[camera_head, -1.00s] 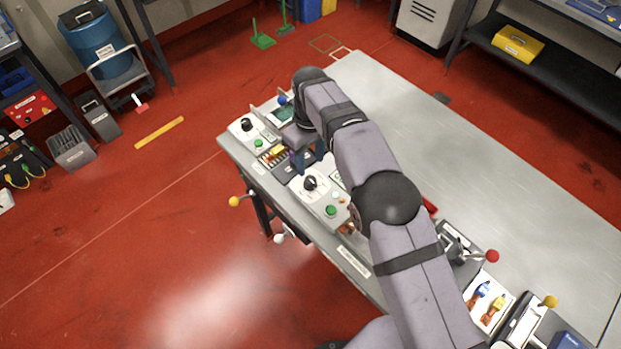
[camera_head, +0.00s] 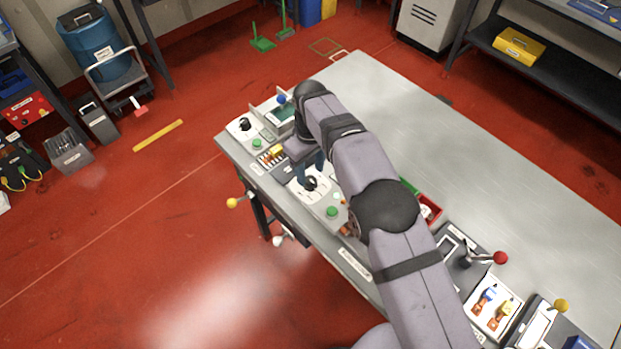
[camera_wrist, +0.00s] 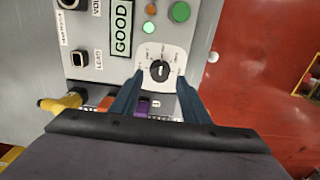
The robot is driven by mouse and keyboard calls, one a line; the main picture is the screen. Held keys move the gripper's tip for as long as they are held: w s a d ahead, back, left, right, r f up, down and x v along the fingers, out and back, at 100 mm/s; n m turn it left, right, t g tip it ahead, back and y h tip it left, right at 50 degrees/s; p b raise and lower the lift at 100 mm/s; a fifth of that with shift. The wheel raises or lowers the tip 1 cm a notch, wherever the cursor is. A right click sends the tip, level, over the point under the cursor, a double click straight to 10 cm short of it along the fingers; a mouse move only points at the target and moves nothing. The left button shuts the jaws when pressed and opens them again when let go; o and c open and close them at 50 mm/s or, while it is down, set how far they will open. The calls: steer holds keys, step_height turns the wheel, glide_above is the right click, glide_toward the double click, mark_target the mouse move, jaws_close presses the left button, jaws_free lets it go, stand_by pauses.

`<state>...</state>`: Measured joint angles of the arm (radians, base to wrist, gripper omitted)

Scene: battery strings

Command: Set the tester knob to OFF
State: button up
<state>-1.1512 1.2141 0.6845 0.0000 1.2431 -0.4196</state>
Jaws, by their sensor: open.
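The tester (camera_head: 322,200) is a pale panel on the front edge of the bench, with a black knob (camera_head: 311,183) and a green button (camera_head: 331,211). In the wrist view the black knob (camera_wrist: 160,70) sits on a white dial plate with a pale pointer mark toward the upper part of the picture. The dial labels are too small to read. A display (camera_wrist: 121,28) reads GOOD. My gripper (camera_wrist: 159,80) is open, its fingertips either side of the knob; I cannot tell whether they touch it. In the head view my gripper (camera_head: 312,168) is over the knob.
Coloured plugs (camera_head: 272,154) lie beside the tester, partly under my fingers in the wrist view. A second panel with a knob (camera_head: 244,124) stands at the far left. A red-handled lever (camera_head: 500,258) stands to the right. The bench top (camera_head: 480,170) behind is clear.

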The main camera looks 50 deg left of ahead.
mark_target(311, 180)
steer(key=shift+f, duration=0.2)
steer(key=shift+f+b, duration=1.05)
steer(key=shift+f, duration=0.5)
steer(key=c, duration=0.9)
steer(key=shift+o, duration=0.3)
steer(key=m, duration=0.4)
steer(key=shift+m, duration=0.9)
